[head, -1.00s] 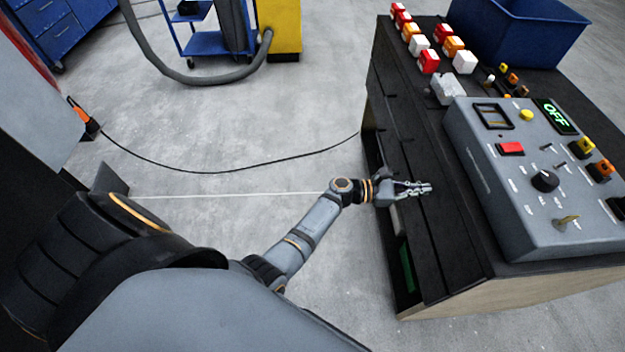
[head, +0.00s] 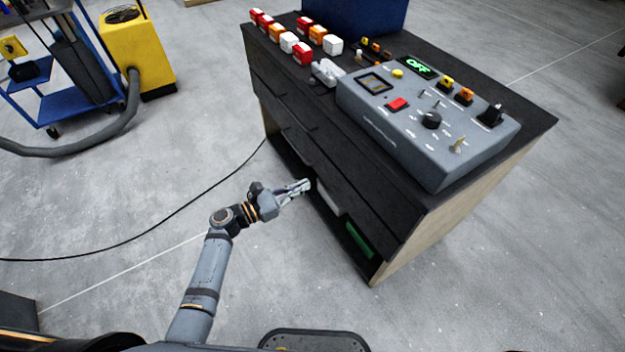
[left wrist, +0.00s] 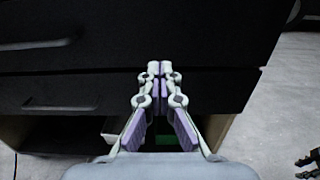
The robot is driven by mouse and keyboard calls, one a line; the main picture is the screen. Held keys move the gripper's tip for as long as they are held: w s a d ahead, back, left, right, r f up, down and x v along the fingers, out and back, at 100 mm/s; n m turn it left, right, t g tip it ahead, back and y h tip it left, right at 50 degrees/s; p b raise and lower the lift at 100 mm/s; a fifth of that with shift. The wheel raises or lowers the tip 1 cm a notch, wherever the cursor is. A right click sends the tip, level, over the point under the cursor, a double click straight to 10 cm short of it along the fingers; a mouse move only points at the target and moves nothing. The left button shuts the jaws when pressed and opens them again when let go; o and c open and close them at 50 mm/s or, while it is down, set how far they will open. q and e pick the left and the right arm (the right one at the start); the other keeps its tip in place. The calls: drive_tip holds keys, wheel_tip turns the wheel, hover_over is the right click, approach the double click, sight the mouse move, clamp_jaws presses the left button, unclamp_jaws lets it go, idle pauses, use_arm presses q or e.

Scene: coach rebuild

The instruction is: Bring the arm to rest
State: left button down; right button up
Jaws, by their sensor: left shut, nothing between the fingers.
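My left arm reaches up from the bottom of the head view. I cannot tell whether the fingers touch the cabinet.
On the cabinet stand a grey control box (head: 425,130) reading OFF, several red, orange and white blocks (head: 302,54), and a blue bin (head: 355,14). A black cable (head: 190,205) crosses the floor. A yellow machine (head: 140,50) and blue cart (head: 60,100) stand at left.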

drive_tip(key=shift+s+f, duration=0.1)
drive_tip(key=shift+s, duration=0.1)
drive_tip(key=shift+a, duration=0.15)
